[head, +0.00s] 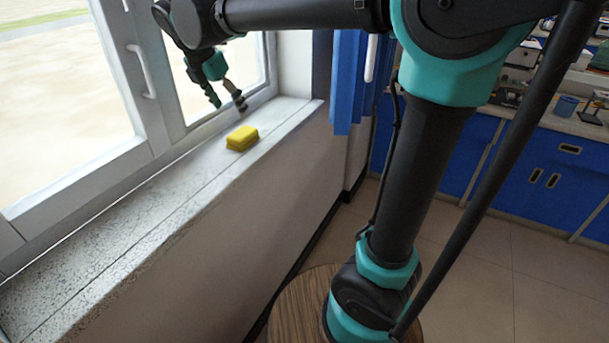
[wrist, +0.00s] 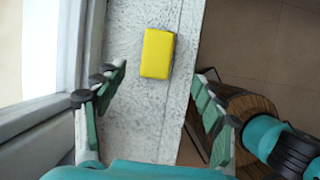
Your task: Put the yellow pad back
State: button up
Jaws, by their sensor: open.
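The yellow pad (head: 242,138) is a small block lying flat on the speckled window sill (head: 150,205), near the sill's far end. In the wrist view the yellow pad (wrist: 157,54) lies ahead of my fingers, a little left of the picture's middle. My gripper (head: 227,96) is above the sill close to the window and the pad, with nothing between its fingers. In the wrist view my gripper (wrist: 162,88) shows its two fingers spread wide, one on each side of the pad's line. They do not touch the pad.
The window frame (head: 150,120) with a white handle (head: 141,70) stands along the sill's left side. A blue curtain (head: 347,85) hangs beyond the sill's far end. Blue cabinets (head: 545,175) with a cluttered counter stand at right. The sill's near part is clear.

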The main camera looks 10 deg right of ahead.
jog(key=s+d+f+m+y, duration=0.1)
jog(key=d+f+m, duration=0.7)
jog(key=d+f, duration=0.15)
jog(key=s+d+f+m+y, duration=0.1)
jog(key=s+d+f+m, duration=1.3)
jog(key=d+f+m, duration=0.2)
jog(key=shift+s+f+m+t+y, duration=0.4)
jog(key=shift+f+m, duration=0.65)
jog(key=shift+m, duration=0.85)
jog(key=shift+d, duration=0.1)
